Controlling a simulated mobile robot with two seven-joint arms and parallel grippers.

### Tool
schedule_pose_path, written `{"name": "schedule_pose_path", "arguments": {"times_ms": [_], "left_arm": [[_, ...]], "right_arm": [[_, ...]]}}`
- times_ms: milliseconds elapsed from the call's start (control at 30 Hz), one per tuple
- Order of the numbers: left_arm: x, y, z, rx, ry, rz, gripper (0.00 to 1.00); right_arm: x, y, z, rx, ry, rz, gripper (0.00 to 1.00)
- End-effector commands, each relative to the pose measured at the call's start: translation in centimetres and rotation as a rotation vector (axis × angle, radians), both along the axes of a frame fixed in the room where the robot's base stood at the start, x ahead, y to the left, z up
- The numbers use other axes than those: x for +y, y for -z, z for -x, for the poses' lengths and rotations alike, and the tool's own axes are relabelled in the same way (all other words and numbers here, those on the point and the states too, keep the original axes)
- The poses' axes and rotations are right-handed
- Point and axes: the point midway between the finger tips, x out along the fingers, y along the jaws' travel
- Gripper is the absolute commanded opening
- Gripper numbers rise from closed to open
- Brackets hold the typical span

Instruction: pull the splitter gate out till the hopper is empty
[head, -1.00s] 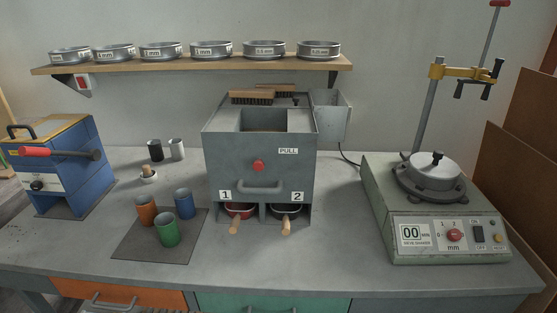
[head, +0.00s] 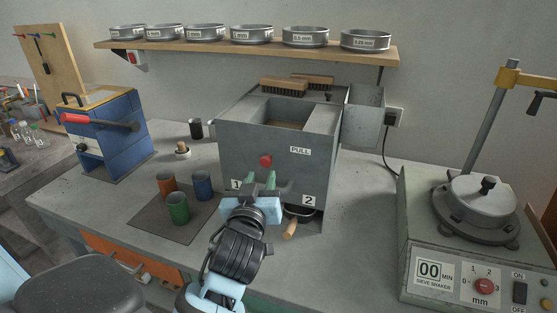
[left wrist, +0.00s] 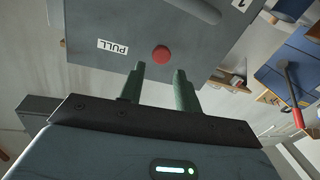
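The grey splitter box (head: 245,148) stands on the bench with an open hopper (head: 285,113) on top. Brownish material shows inside the hopper; its level is hard to tell. In the left wrist view, the red knob (left wrist: 161,54) shows beyond the gap between the fingertips (left wrist: 160,70). My right gripper is not in view.
A pan with a wooden handle (head: 290,229) sits in opening 2; opening 1 is mostly hidden by my arm. Orange, green and blue cups (head: 178,208) stand on a mat to the left. The sieve shaker (head: 475,205) stands right.

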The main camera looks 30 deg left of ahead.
Motion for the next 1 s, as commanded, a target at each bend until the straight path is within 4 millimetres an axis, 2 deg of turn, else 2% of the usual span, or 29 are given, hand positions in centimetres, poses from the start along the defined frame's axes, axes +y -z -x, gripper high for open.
{"name": "schedule_pose_path", "arguments": {"times_ms": [267,700,1000], "left_arm": [[0.3,0.0,-0.6,0.000,-0.001,-0.001,0.33],[2.7,-0.1,-5.9,0.000,0.000,-0.002,0.33],[3.2,0.0,-7.1,0.001,0.000,0.000,0.33]], "right_arm": [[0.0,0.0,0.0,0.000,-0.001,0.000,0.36],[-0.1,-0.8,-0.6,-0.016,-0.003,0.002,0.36],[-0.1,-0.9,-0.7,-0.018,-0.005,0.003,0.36]]}}
